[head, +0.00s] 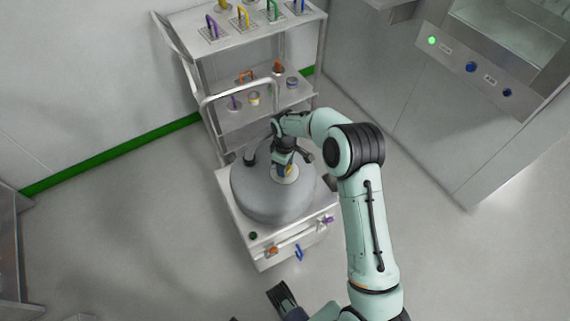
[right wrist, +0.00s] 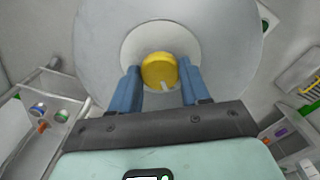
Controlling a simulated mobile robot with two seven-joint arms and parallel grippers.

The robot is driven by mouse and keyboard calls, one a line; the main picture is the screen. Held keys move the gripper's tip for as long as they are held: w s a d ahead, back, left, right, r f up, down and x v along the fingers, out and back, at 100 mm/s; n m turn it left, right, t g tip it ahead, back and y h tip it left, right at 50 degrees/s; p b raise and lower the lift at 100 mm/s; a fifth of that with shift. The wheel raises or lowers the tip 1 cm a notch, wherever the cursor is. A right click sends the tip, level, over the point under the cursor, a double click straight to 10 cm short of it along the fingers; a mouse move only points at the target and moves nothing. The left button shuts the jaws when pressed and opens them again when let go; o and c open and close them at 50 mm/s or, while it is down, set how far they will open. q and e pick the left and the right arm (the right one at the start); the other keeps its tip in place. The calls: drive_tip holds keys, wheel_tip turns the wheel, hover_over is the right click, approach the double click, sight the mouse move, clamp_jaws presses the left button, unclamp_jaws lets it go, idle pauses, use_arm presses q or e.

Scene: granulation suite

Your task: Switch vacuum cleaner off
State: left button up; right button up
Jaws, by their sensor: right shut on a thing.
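The vacuum cleaner (head: 262,196) is a wide grey drum on a white wheeled base, in the middle of the head view. My right gripper (head: 288,168) reaches down onto the drum top. In the right wrist view its blue fingers (right wrist: 160,88) stand on both sides of the knob, and it is shut on the knob. Part of what seems to be my left gripper (head: 283,297) shows at the bottom edge of the head view; its jaw state is unclear.
A shelf trolley (head: 238,60) with coloured handles and small pots stands behind the cleaner. The base front (head: 285,250) carries a green button and coloured handles. A steel cabinet (head: 460,100) with a lit green button stands right. Floor left of the cleaner is clear.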

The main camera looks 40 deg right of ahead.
drive_tip(key=o, duration=1.1)
drive_tip(key=shift+c, duration=0.2)
wheel_tip(320, 180, up, 14)
drive_tip(key=p, duration=0.1)
drive_tip(key=shift+f+p, duration=0.25)
drive_tip(key=shift+p, duration=0.1)
